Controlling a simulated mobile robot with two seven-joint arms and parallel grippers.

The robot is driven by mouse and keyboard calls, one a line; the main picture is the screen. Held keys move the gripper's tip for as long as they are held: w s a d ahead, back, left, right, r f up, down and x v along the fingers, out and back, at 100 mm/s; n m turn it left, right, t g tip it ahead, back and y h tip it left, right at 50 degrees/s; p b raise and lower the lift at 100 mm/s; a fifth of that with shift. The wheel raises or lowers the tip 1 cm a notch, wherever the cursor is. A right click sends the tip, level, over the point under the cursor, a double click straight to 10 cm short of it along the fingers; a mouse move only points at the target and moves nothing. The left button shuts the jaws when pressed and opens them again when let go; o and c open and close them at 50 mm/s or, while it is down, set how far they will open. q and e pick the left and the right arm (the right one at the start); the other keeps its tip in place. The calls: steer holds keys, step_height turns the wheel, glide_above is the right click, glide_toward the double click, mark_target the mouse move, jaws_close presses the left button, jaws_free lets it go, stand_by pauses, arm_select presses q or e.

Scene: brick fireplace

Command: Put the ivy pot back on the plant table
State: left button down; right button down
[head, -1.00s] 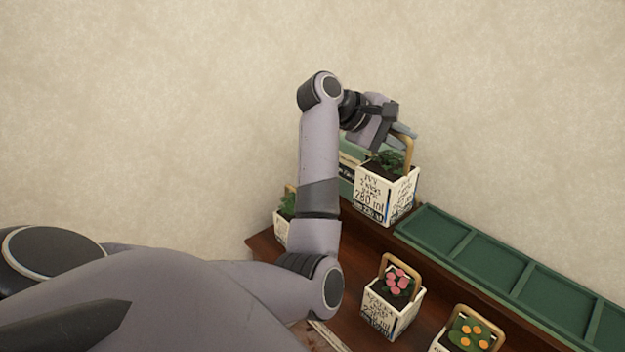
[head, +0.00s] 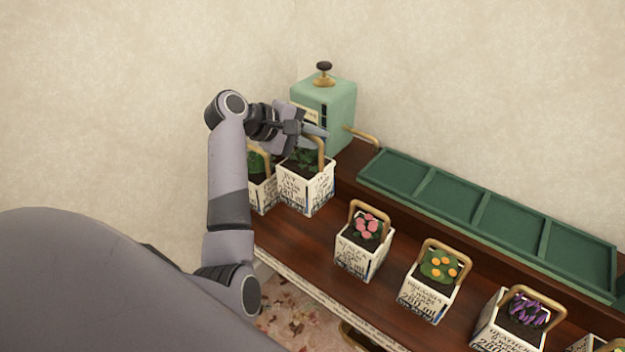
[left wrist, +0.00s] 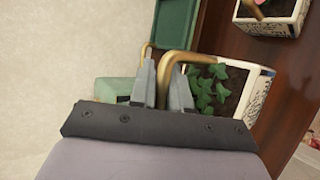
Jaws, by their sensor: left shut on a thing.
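The ivy pot (head: 306,192) is a white, lettered, square pot with dark soil, green leaves and a tan hoop handle. My left gripper (head: 318,135) is shut on that handle, above and behind the pot. In the left wrist view the handle passes between the fingers (left wrist: 162,80), and the pot (left wrist: 262,85) shows to the right. The pot is upright over the left end of the dark wooden plant table (head: 310,242). I cannot tell whether its base touches the table. My right gripper is not in view.
A leafy pot (head: 262,190) stands close on the left. A green box (head: 330,105) with a black knob is behind. Pots with pink (head: 362,255), orange (head: 428,295) and purple flowers (head: 510,325) line the front. A green divided tray (head: 480,215) lies along the back.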

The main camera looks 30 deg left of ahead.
mark_target(314, 177)
arm_select(q)
step_height(314, 177, down, 10)
steer(key=shift+f+b, duration=0.25)
steer(key=shift+b, duration=0.1)
steer(key=shift+f, duration=0.1)
steer(key=c, duration=1.1)
jaws_free()
steer(key=shift+f, duration=0.15)
